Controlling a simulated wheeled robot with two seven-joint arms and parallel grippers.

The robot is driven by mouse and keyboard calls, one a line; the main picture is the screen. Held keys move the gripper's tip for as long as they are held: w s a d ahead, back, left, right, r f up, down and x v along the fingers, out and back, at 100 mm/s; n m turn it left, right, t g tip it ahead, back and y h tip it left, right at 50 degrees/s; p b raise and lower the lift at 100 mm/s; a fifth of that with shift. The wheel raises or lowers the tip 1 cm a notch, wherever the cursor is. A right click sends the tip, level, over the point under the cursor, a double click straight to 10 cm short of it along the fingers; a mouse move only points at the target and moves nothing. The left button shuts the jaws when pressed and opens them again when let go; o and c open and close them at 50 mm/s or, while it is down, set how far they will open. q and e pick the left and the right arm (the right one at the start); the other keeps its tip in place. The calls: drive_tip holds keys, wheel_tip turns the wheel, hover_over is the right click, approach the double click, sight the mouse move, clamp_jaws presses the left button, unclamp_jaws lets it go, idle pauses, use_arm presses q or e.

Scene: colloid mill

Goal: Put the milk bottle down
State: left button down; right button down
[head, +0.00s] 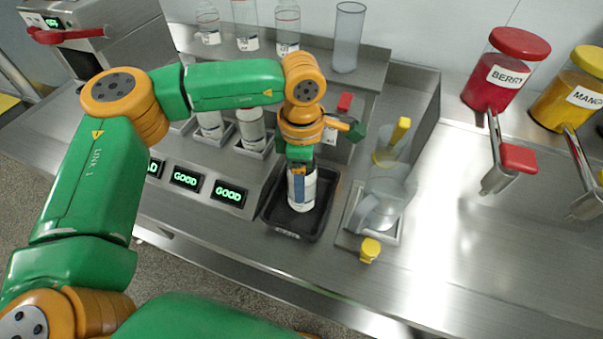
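The milk bottle (303,193) is white with a pale label and stands roughly upright within the outline of a black tray (286,233). I cannot tell whether its base touches the tray floor. My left gripper (299,170) reaches down from above, with its fingers at the bottle's upper part, and appears shut on it. The fingers and wrist hide the bottle's top. My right gripper is not in view.
Dispenser slots with bottles (251,128) and lit GOOD displays (229,193) are left of the tray. Berry (493,80) and mango (572,100) dispensers are further right. The right counter is mostly clear.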

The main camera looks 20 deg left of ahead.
use_arm(q)
drive_tip(key=shift+c, duration=2.1)
unclamp_jaws()
drive_tip(key=shift+f, duration=0.2)
drive_tip(key=o, duration=0.4)
drive_tip(key=shift+r, duration=0.25)
wheel_tip(320, 180, up, 12)
drive_tip(key=shift+r, duration=0.1)
